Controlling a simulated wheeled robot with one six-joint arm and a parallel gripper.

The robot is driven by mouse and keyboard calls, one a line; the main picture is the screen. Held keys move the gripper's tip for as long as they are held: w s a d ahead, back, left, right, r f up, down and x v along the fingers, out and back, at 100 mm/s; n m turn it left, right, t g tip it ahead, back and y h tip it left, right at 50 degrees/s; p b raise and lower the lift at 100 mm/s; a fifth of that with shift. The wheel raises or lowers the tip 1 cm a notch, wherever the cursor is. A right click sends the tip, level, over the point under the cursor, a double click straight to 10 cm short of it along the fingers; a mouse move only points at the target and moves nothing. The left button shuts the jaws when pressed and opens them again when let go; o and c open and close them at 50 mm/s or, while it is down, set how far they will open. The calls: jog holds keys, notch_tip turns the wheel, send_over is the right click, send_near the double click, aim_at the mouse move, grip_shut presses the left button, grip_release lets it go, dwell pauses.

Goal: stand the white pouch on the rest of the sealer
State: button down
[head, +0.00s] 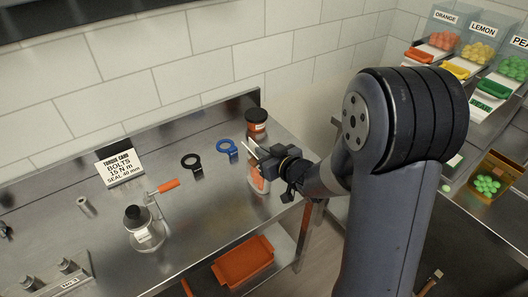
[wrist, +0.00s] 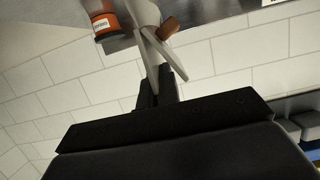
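The fingers also show in the wrist view (wrist: 155,55). A whitish container with an orange label (head: 258,181) stands just below and behind my gripper, partly hidden by it; I cannot tell whether it is the white pouch. A small device with a black knob (head: 137,215) and an orange-handled lever (head: 168,186) stands on the bench; I cannot tell whether it is the sealer. No other white pouch is clear.
A dark-lidded orange jar (head: 257,125) stands behind my gripper. A blue ring tool (head: 228,149), a black ring tool (head: 192,163) and a card (head: 120,167) lie toward the back. An orange tray (head: 243,262) sits below. Bare steel lies mid-bench.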

jog(key=shift+f, duration=0.15)
jog(key=c, duration=1.6)
grip_release()
jog(key=shift+c, duration=0.2)
